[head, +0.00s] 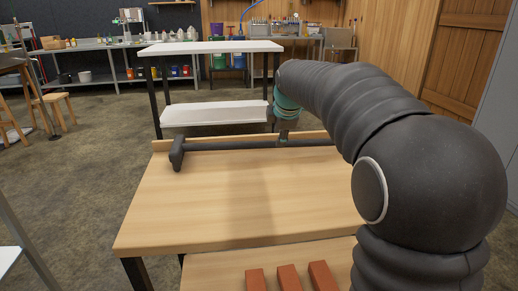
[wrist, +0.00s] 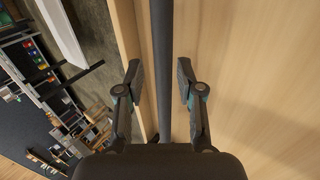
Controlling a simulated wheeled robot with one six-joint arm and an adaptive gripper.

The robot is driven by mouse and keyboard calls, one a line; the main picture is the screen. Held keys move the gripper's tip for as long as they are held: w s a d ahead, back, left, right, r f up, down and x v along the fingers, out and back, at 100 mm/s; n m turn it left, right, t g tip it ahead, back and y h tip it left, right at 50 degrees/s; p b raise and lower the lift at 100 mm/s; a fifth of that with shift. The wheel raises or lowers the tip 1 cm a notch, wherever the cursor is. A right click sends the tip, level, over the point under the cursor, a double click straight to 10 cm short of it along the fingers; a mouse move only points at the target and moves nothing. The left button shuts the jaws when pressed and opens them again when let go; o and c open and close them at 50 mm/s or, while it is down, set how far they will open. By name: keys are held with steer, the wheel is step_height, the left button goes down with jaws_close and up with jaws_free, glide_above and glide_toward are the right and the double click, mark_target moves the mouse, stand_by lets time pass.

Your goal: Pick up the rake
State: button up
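The rake (head: 225,145) is a dark rod with a short thicker crosspiece at its left end. It lies across the back of the wooden table (head: 200,200). Its right part is hidden behind my arm. In the wrist view the rake's shaft (wrist: 161,40) runs straight between the two fingers of my gripper (wrist: 160,82). The fingers are open, with a gap on each side of the shaft. In the head view my gripper (head: 283,134) points down over the shaft, right of the crosspiece.
A raised wooden edge (head: 160,145) runs along the table's back. Behind it stands a white two-level shelf table (head: 210,46). Several red-brown blocks (head: 288,278) lie on the nearer wooden surface. The table in front of the rake is clear.

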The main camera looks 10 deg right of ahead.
steer(key=x, duration=0.3)
steer(key=b+x, duration=0.1)
steer(key=x, duration=0.1)
steer(key=shift+s+a+f, duration=0.1)
steer(key=shift+a+f, duration=0.1)
steer(key=shift+a, duration=0.2)
steer(key=shift+r, duration=0.1)
jaws_close()
